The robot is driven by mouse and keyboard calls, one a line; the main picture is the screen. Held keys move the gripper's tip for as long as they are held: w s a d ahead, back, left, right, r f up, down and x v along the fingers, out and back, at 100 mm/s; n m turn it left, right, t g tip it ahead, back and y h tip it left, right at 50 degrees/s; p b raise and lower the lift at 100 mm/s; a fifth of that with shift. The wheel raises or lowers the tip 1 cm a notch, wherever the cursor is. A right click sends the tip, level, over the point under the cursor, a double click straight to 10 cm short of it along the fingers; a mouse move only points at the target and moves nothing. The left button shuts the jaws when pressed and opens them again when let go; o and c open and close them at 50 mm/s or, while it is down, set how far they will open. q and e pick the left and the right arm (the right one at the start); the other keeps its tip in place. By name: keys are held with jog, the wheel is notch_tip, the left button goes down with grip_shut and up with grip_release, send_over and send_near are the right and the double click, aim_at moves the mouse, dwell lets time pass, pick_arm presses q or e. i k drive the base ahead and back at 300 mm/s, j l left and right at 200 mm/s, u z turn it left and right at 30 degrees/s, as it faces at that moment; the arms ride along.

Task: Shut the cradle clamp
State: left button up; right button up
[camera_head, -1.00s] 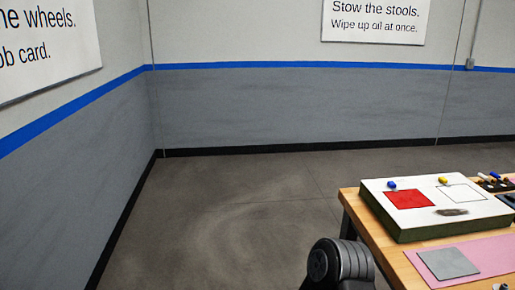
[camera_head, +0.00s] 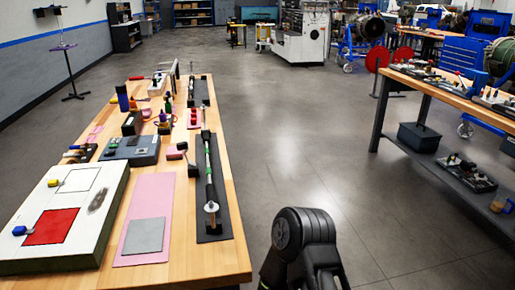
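I cannot make out a cradle clamp in this view. A turbine engine (camera_head: 370,27) sits on a blue wheeled stand (camera_head: 353,50) at the back, right of centre. A second, larger engine (camera_head: 502,57) is cut by the right edge, beside a blue cabinet (camera_head: 456,75). Both are too far or too hidden to show any clamp's state. A dark link of my own arm rises at the bottom centre. Neither of my grippers shows.
A wooden bench (camera_head: 262,279) on the left carries a white box (camera_head: 17,243), a pink mat (camera_head: 160,190) and tools. Another bench (camera_head: 441,91) with a lower shelf stands on the right. A white machine (camera_head: 302,38) stands at the back. The floor between (camera_head: 290,130) is clear.

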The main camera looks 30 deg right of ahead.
aim_at(183, 145)
jog(key=j+z, duration=0.35)
jog(key=j, duration=0.2)
jog(key=j+z, duration=0.75)
jog(key=j, duration=0.3)
jog(key=k, duration=0.05)
